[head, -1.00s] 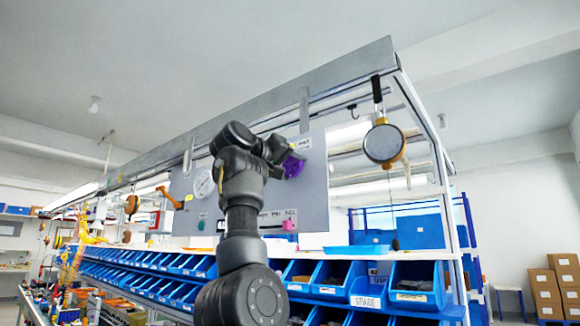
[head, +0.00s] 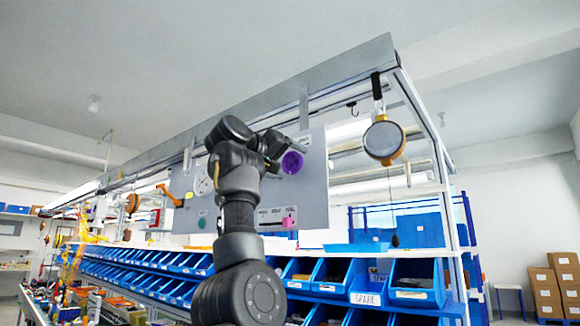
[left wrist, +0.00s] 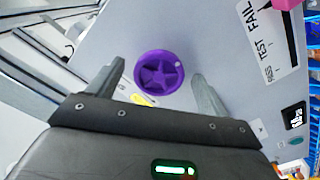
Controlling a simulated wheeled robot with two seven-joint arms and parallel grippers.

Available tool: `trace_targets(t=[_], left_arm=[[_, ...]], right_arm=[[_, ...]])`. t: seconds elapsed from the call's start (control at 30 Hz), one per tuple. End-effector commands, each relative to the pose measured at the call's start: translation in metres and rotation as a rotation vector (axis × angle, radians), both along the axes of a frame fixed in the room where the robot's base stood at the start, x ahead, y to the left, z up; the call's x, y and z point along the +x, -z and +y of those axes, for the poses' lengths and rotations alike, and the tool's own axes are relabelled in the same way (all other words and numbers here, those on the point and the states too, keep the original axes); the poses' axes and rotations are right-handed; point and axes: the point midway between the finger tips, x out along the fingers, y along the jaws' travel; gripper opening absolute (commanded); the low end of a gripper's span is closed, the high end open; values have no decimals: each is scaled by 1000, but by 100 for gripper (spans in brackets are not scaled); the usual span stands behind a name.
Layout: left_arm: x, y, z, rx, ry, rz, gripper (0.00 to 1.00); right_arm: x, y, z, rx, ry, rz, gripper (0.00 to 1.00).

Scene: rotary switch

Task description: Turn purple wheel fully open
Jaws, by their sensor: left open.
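The purple wheel (head: 292,162) is mounted on the grey panel (head: 314,190) in the head view. In the left wrist view the wheel (left wrist: 160,72) is round with a star-shaped spoke pattern and a small pale dot on its rim. My left gripper (head: 284,146) is open just in front of the wheel in the head view. In the left wrist view its two fingers (left wrist: 155,82) stand on either side of the wheel, with gaps between them and the rim. Nothing is held. My right gripper is not in view.
A pink slider knob (head: 289,222) and a PASS/TEST/FAIL label (left wrist: 270,38) are on the panel. A round gauge (head: 203,185) and an orange lever (head: 168,194) are to the left. Blue bins (head: 417,284) line the shelf below.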

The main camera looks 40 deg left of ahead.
Motion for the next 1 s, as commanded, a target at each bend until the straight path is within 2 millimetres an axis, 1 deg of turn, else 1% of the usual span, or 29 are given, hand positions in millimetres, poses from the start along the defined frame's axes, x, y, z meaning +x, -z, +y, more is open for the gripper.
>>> trace_targets(t=[0.03, 0.2, 0.3, 0.43, 0.6, 0.83, 1.0], left_arm=[[-10, 4, 0, 0, -1, -3, 79], [-45, 5, 0, 1, -1, -3, 79], [-63, 5, -1, 1, -1, -1, 79], [-82, 3, -1, -1, -1, 1, 79], [-93, 2, -2, -1, 0, 2, 79], [-95, 1, -2, -1, 1, 3, 79], [-94, 1, -2, -1, 1, 3, 79]], right_arm=[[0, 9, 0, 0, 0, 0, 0], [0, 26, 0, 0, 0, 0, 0], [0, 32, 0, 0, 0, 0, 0], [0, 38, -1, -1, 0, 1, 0], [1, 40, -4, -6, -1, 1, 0], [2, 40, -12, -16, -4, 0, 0], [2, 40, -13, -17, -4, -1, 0]])
